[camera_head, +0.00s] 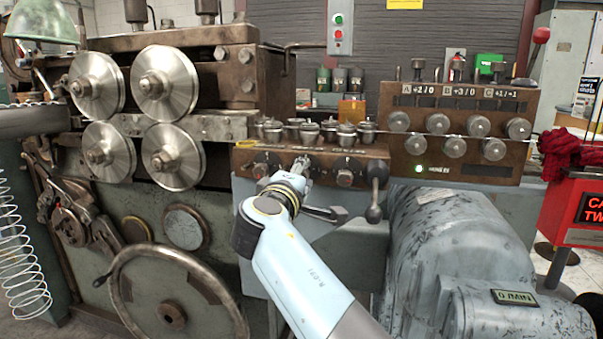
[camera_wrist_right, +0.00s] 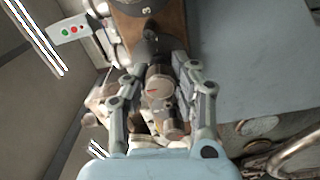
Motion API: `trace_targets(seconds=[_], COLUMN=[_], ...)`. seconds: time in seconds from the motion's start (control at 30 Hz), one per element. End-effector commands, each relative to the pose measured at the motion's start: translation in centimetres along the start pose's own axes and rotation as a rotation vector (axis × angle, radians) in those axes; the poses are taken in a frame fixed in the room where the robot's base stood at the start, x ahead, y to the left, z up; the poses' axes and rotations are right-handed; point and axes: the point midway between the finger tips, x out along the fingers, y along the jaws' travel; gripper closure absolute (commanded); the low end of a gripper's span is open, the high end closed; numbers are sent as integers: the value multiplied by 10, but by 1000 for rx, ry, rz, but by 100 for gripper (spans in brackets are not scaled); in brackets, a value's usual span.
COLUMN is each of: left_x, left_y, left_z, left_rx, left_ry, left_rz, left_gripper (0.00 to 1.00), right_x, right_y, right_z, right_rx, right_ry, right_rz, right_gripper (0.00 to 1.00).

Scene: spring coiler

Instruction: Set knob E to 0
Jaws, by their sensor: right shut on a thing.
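A brown panel (camera_head: 243,157) in the middle of the machine carries a row of small dark knobs. The left knob (camera_head: 262,170) and the right knob (camera_head: 344,178) show, each with small markings around it. My right gripper (camera_head: 301,168) is at the middle position between them, shut on the knob there, which I take to be knob E. In the right wrist view the knob (camera_wrist_right: 158,88) sits between the two fingers and shows a red line on its face. The gripper hides its scale and letter, so its setting cannot be read. My left gripper is not in view.
A ball-ended lever (camera_head: 374,213) stands right of the knobs. Several metal cups (camera_head: 308,132) stand on the ledge above. A counter panel (camera_head: 463,105) with grey knobs is at the right, above a large motor housing (camera_head: 440,240). A handwheel (camera_head: 172,313) is at lower left.

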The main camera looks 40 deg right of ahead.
Motion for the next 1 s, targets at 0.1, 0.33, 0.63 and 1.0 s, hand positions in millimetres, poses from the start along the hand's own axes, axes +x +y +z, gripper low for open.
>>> trace_targets(seconds=[0.1,0.33,0.63,1.0], left_x=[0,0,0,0], left_y=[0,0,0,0], left_z=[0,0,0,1], left_rx=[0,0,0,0], left_ry=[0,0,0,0], left_rz=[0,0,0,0], left_gripper=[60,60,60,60], right_x=[0,0,0,0], right_y=[-1,-1,-1,32], right_z=[0,0,0,-7], right_rx=[-7,-8,-7,0], right_ry=[2,2,1,2], right_rz=[-1,-2,-1,5], right_gripper=[100,100,62,62])
